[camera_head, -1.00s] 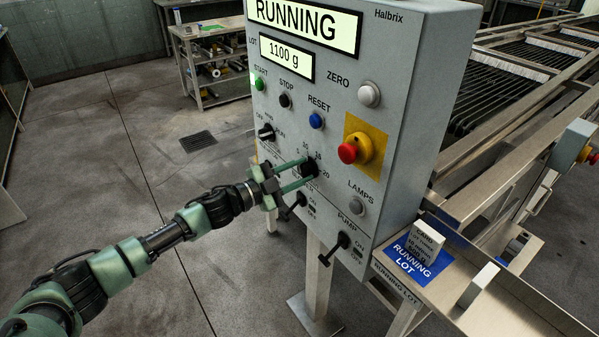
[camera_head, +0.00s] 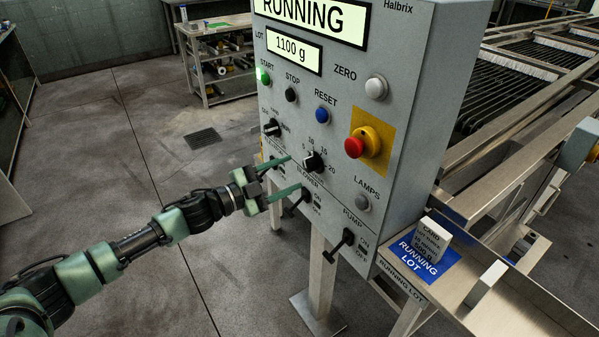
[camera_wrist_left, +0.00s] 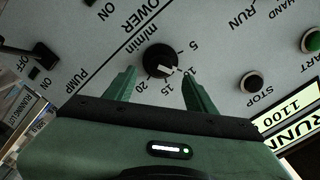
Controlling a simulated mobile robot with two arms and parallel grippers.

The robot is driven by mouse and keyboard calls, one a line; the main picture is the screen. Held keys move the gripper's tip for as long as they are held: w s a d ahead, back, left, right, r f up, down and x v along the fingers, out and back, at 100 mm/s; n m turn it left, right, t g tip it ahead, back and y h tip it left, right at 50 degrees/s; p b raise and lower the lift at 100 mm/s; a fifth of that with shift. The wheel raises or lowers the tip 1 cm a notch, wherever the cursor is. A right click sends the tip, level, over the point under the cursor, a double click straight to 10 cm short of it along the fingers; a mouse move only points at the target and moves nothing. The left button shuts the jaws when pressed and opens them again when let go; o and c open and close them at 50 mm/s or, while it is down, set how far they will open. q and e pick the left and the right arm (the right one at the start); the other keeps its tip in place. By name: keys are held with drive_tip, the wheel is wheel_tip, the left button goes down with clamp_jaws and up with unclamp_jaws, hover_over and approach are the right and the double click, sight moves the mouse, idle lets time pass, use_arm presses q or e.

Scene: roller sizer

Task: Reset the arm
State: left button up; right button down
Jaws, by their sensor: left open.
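My left arm comes in from the left in the head view. Its gripper (camera_head: 282,177) is open and empty, with its green fingers pointing at the grey control panel (camera_head: 410,130). The black speed knob (camera_head: 314,162) stands just beyond the fingertips, clear of them. In the left wrist view the knob (camera_wrist_left: 160,60) shows ahead of and between the two spread fingers (camera_wrist_left: 160,88). Its white mark points near 10 on the m/min scale. My right gripper is not in view.
The panel carries a blue RESET button (camera_head: 323,115), a red emergency stop (camera_head: 355,147) and PUMP lever (camera_head: 338,245). The display reads RUNNING (camera_head: 315,15) and 1100 g. A card (camera_head: 431,238) stands on the steel tray at right. The floor at left is open.

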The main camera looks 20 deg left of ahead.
use_arm(q)
drive_tip(key=shift+v, duration=1.05)
